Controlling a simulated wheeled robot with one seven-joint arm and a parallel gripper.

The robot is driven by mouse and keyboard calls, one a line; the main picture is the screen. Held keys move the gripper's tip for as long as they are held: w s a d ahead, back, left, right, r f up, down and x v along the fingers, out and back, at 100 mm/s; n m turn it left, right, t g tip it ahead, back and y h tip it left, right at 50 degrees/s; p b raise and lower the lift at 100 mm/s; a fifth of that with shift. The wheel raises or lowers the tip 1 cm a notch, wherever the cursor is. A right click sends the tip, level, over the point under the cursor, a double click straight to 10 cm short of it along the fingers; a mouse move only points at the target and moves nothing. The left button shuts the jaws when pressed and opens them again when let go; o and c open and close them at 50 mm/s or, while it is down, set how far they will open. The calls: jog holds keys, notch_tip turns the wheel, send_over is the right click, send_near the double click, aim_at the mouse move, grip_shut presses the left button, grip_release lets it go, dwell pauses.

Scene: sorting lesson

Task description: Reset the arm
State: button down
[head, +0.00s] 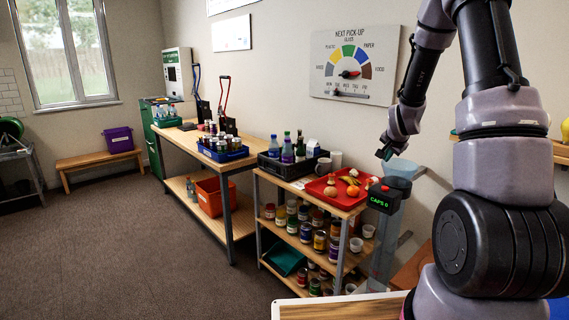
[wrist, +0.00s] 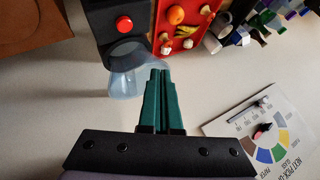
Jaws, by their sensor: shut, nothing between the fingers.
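My arm stands at the right of the head view, raised and bent, with the hand pointing down. The funnel also shows in the wrist view (wrist: 122,80), just left of the fingertips. Beside it is the black counter box (head: 384,198), whose display reads CAPS 0; its red button (wrist: 124,24) shows in the wrist view.
The red tray holds food pieces. A black crate (head: 268,163) of bottles stands beside it, above shelves of jars (head: 305,232). A workbench (head: 188,140) with a blue crate (head: 222,152) stands farther left. A dial board (head: 355,57) hangs on the wall. The floor at left is clear.

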jog(key=s+a+r+n+y, duration=0.1)
jog(key=s+a+r+n, duration=0.1)
jog(key=s+a+r, duration=0.35)
jog(key=s+a+r+n+y, duration=0.1)
jog(key=s+a+r, duration=0.2)
jog(key=s+r, duration=0.6)
jog(key=s+a+r+n, duration=0.1)
jog(key=s+a+r, duration=0.1)
jog(key=s, duration=0.4)
jog(key=s+a+r+n+g+y, duration=0.1)
jog(key=s+a+r+n, duration=0.1)
jog(key=s, duration=0.5)
jog(key=s+a+r+n+y, duration=0.1)
jog(key=s+a+r, duration=0.2)
jog(key=s+r, duration=0.2)
jog(key=shift+s+a+g, duration=0.25)
jog(key=shift+s+g, duration=0.05)
jog(key=shift+s, duration=0.7)
